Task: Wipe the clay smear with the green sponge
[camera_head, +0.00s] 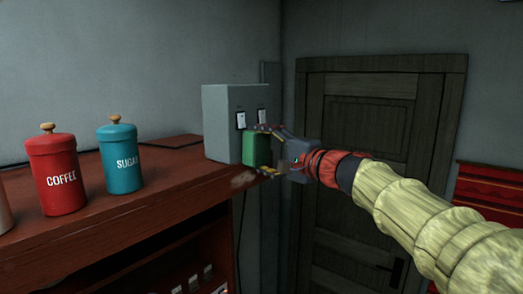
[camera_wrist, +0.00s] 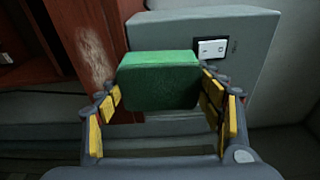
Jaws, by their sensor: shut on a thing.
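The green sponge (camera_head: 256,149) is a small block held between the fingers of my gripper (camera_head: 266,150), near the right end of the wooden counter. In the wrist view the sponge (camera_wrist: 158,80) sits between the yellow-padded fingertips of my gripper (camera_wrist: 160,92), which are shut on it. The clay smear (camera_wrist: 95,55) is a pale brown patch on the counter, left of the sponge in the wrist view. In the head view the smear (camera_head: 243,178) shows below and left of the sponge, near the counter's front edge. Whether the sponge touches the counter is unclear.
A grey box with switches (camera_head: 222,122) stands directly behind the sponge on the counter (camera_head: 150,205). A red coffee canister (camera_head: 57,175) and a teal sugar canister (camera_head: 120,160) stand to the left. The counter between canisters and box is clear. A dark door (camera_head: 365,190) is behind my arm.

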